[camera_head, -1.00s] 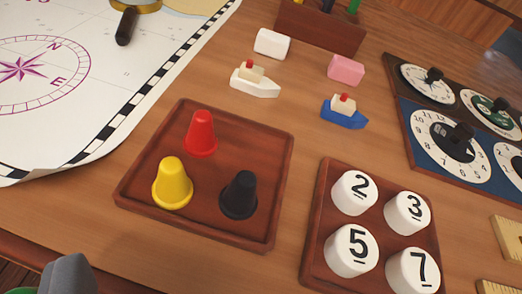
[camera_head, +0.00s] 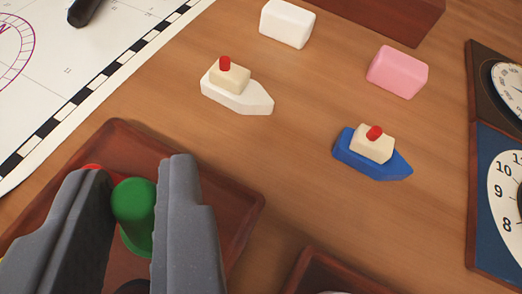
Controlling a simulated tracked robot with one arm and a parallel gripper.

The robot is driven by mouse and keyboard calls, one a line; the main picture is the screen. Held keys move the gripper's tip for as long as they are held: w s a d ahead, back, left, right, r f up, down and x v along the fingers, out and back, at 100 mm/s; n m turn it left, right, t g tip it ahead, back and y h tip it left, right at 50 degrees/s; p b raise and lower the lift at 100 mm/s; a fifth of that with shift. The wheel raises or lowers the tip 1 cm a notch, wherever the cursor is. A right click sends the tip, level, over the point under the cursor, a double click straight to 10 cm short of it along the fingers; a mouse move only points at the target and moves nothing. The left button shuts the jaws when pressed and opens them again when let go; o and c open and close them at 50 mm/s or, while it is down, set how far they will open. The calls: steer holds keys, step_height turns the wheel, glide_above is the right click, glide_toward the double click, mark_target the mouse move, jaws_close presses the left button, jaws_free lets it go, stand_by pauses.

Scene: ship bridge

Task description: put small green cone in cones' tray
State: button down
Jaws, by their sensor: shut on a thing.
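My gripper (camera_head: 130,220) is at the lower left, its two grey fingers shut on the small green cone (camera_head: 136,208). The green cone shows between the fingers, over the cones' tray (camera_head: 235,205), a dark red-brown wooden square. I cannot tell whether the cone touches the tray floor. A bit of the red cone (camera_head: 92,167) shows behind the left finger. A dark edge (camera_head: 133,287) at the bottom, below the green cone, looks like the black cone.
A white toy boat (camera_head: 237,90) and a blue toy boat (camera_head: 372,155) stand beyond the tray. A white block (camera_head: 287,23) and a pink block (camera_head: 397,72) are farther back. Another tray (camera_head: 325,272) is at the bottom. A chart (camera_head: 110,50) lies at the left.

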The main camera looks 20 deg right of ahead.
steer(key=shift+w+d+f, duration=0.25)
steer(key=shift+w+d, duration=0.2)
steer(key=shift+d, duration=0.1)
step_height(320, 180, down, 3)
steer(key=shift+f, duration=0.15)
steer(key=c, duration=1.4)
jaws_free()
steer(key=shift+o, duration=0.2)
steer(key=shift+s, duration=0.1)
steer(key=v, duration=1.2)
